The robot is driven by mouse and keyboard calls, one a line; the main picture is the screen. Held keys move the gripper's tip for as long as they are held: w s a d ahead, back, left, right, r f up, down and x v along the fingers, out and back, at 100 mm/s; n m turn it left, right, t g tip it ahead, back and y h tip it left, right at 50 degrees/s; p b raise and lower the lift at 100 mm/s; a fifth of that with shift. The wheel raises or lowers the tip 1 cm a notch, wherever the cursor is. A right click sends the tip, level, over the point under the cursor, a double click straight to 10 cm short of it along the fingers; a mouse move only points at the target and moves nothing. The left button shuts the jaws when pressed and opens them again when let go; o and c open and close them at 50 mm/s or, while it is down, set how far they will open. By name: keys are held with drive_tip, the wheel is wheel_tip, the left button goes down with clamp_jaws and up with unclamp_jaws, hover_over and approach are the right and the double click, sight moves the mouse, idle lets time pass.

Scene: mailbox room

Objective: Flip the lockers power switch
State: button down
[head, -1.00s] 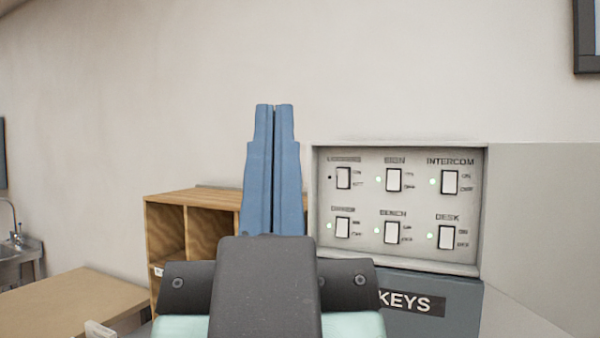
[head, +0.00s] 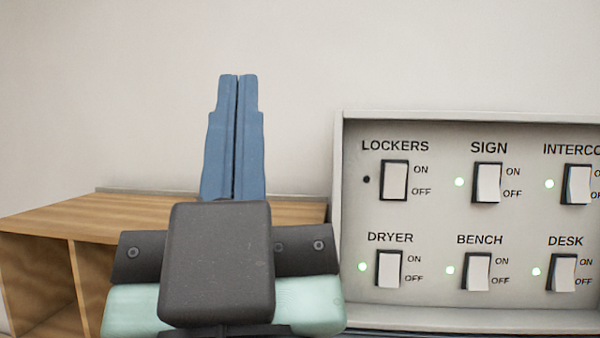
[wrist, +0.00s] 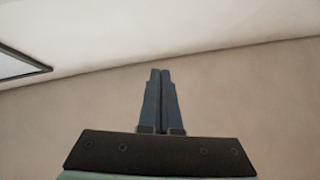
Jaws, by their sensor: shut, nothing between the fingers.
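The lockers switch (head: 394,181) is a white rocker in a black frame, at the top left of a grey switch panel (head: 338,225) in the head view. Its label reads LOCKERS, with ON above and OFF below. The small light beside it (head: 366,180) is dark. My gripper (head: 237,76) is shut and empty, pointing up, left of the panel and apart from it in the picture. It also shows in the wrist view (wrist: 160,72), shut against bare wall and ceiling; no switch shows there.
The sign switch (head: 487,183), dryer switch (head: 389,268), bench switch (head: 478,272), desk switch (head: 563,272) and intercom switch (head: 577,185) sit close by, each with a lit green light. A wooden cubby shelf (head: 90,215) stands at the left. The wall above is clear.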

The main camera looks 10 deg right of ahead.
drive_tip(key=d+f+m+g+h+p, duration=0.1)
drive_tip(key=d+f+g+h+p, duration=0.1)
drive_tip(key=d+p, duration=0.4)
drive_tip(key=s+d+f+m+g+h+p, duration=0.1)
drive_tip(key=d+f+g+p, duration=0.4)
drive_tip(key=p, duration=1.1)
wheel_tip(320, 180, down, 2)
drive_tip(key=d+m+h, duration=0.1)
drive_tip(key=h, duration=0.1)
drive_tip(key=shift+s+d+f+g+h+p, duration=0.15)
drive_tip(key=shift+d+f+g+h+p, duration=0.05)
drive_tip(key=shift+d+g+h+p, duration=0.15)
drive_tip(key=shift+w+b, duration=0.2)
drive_tip(key=shift+b, duration=0.15)
drive_tip(key=b+x, duration=0.7)
drive_tip(key=b, duration=0.5)
drive_tip(key=shift+f, duration=0.15)
